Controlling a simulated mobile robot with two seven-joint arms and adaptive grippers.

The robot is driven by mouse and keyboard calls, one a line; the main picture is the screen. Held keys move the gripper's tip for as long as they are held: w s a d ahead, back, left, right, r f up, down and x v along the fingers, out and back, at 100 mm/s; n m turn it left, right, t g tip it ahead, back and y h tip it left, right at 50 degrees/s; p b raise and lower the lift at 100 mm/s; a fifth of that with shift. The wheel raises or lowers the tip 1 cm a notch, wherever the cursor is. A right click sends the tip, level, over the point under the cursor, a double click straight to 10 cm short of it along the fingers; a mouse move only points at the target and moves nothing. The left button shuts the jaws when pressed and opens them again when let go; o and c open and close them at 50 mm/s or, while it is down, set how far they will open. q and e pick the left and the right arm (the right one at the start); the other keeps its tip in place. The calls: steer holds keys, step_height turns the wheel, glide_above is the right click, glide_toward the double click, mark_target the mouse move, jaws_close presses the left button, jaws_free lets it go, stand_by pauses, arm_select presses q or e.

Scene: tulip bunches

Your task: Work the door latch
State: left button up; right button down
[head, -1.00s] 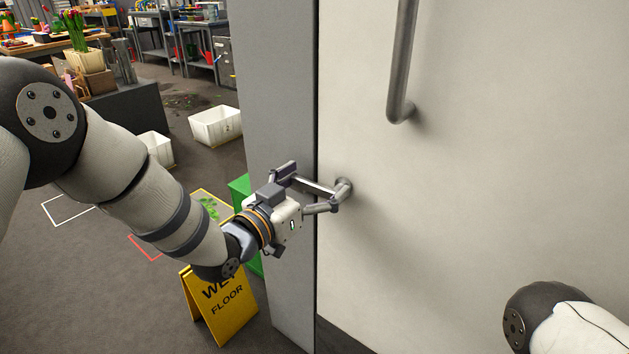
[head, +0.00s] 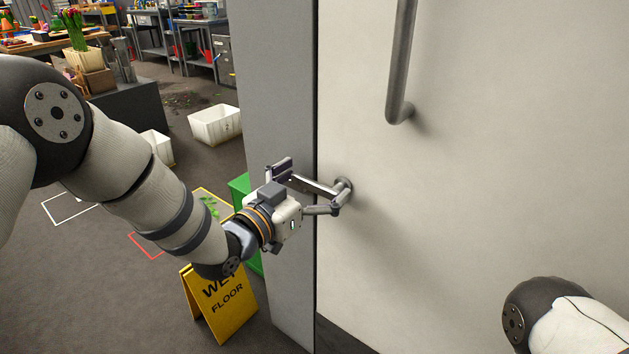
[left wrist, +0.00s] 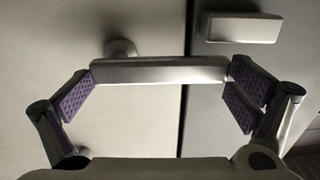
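The door latch is a metal lever (head: 318,186) on a round mount (head: 343,187) at the left edge of the pale door (head: 480,170). My left gripper (head: 309,189) is at the lever with its fingers spread wide. In the left wrist view the lever (left wrist: 160,71) lies lengthwise across the gap between the two purple-padded fingers (left wrist: 160,95). Its ends come close to or overlap the pads; I cannot tell whether they touch. The door looks closed against the grey frame (head: 280,100). My right gripper is out of view; only part of my right arm shows at the lower right.
A long vertical pull handle (head: 401,60) is higher on the door. A grey block (left wrist: 240,27) sits on the frame near the lever. A yellow wet-floor sign (head: 225,300) and a green box (head: 240,188) stand below my left arm. White bins (head: 215,125) and workbenches are farther back.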

arm_select(q)
steer(key=v, duration=1.2)
steer(key=shift+f, duration=0.1)
steer(key=s+a+f+n+g+y+p, duration=0.2)
steer(key=s+a+f+g+y+p, duration=0.15)
steer(key=s+f, duration=0.45)
steer(key=s+a+f+n+g+y+p, duration=0.2)
steer(key=s+f+g+y, duration=0.15)
steer(key=s+f, duration=0.45)
steer(key=s+a+n+g+y+p, duration=0.1)
steer(key=s+a+g, duration=0.3)
steer(key=s, duration=1.1)
steer(key=s+a+f+n+g+y+p, duration=0.1)
steer(key=s+g, duration=0.5)
steer(key=s, duration=0.9)
steer(key=a+n+y+p, duration=0.1)
steer(key=a+p, duration=0.1)
steer(key=a, duration=0.1)
steer(key=shift+s+a+n+y, duration=0.2)
steer(key=shift+a+n+y, duration=0.1)
steer(key=shift+n, duration=0.1)
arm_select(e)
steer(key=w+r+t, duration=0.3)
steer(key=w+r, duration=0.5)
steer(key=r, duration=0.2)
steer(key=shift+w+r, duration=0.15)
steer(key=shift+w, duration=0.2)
